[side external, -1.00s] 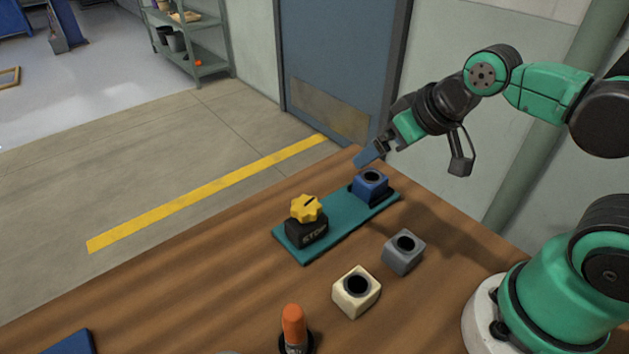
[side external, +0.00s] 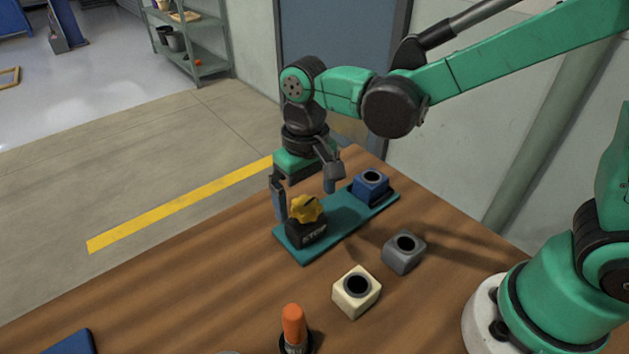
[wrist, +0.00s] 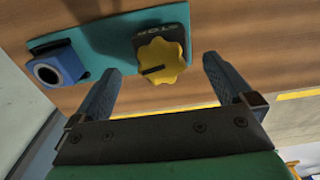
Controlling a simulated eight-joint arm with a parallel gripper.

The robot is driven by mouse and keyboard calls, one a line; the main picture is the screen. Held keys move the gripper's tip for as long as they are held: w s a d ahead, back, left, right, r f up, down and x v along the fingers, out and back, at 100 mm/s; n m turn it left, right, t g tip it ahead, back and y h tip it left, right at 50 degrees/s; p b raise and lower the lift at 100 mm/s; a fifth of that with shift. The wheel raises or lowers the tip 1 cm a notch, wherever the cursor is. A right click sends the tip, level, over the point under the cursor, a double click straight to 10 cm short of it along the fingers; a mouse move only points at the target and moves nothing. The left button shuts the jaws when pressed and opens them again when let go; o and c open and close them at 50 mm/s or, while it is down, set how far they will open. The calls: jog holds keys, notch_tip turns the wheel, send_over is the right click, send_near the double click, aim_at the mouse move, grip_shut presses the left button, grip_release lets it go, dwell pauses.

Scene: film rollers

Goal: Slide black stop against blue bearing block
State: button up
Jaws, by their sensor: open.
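The black stop (side external: 306,231) with a yellow star knob (side external: 307,208) sits at the near left end of a teal plate (side external: 341,219). The blue bearing block (side external: 370,186) stands at the plate's far right end, with a gap of bare plate between them. My gripper (side external: 305,201) is open and points down, its fingers above and behind the stop, holding nothing. In the wrist view the yellow knob (wrist: 161,62) shows just beyond and between the fingertips (wrist: 160,72); the blue block (wrist: 60,65) is at the left. Contact with the stop cannot be told.
A grey block (side external: 404,252) and a cream block (side external: 357,291) with round holes stand on the wooden table in front of the plate. An orange-topped cylinder (side external: 293,325) is at the near edge. A blue object (side external: 70,343) lies lower left. The table left of the plate is clear.

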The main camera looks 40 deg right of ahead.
aim_at(306, 220)
jog(key=shift+f, duration=2.85)
